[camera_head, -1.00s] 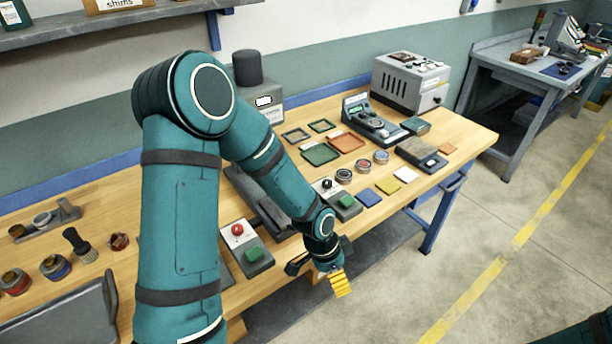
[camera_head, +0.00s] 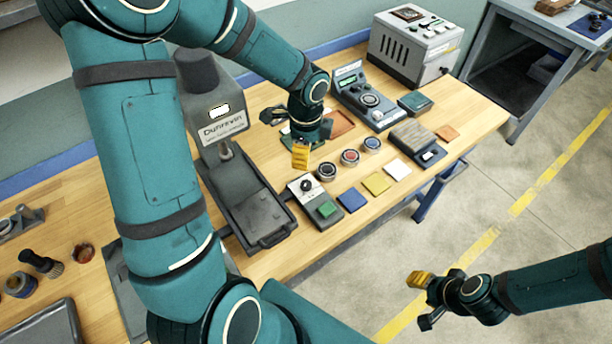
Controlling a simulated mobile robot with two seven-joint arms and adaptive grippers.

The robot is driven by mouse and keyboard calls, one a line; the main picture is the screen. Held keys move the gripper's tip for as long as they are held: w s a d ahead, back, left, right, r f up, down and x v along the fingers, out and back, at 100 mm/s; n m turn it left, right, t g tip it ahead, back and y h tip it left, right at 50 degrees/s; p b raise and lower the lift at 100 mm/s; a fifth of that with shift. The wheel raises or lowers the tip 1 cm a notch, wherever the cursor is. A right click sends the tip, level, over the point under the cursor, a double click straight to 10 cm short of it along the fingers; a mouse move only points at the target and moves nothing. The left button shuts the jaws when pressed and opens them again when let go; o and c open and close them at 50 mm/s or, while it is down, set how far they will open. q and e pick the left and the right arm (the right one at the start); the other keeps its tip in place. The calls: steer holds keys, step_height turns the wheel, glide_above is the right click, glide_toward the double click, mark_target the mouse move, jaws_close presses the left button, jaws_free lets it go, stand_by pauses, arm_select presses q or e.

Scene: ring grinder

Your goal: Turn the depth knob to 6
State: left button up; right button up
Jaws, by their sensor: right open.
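A grey Dunraven machine (camera_head: 226,115) stands on the wooden bench. At its right, a small control box (camera_head: 316,202) carries a black knob (camera_head: 306,186) and a green button (camera_head: 327,209). This knob may be the depth knob; its markings are too small to read. My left gripper (camera_head: 300,154), with a yellow fingertip pad, hangs over the bench behind the control box, apart from the knob. I cannot tell its opening. My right gripper (camera_head: 420,292) is open and off the bench's front side, over the floor.
Three round containers (camera_head: 350,157) stand right of the control box, with blue, yellow and white squares (camera_head: 376,183) in front. A device with a dial (camera_head: 368,100) and a grey vented box (camera_head: 414,47) stand behind. A second table (camera_head: 520,60) is at the right.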

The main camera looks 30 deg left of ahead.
mark_target(306, 183)
arm_select(q)
step_height(306, 183, down, 13)
steer(key=shift+s+d+b, duration=0.1)
steer(key=shift+b, duration=0.9)
jaws_close()
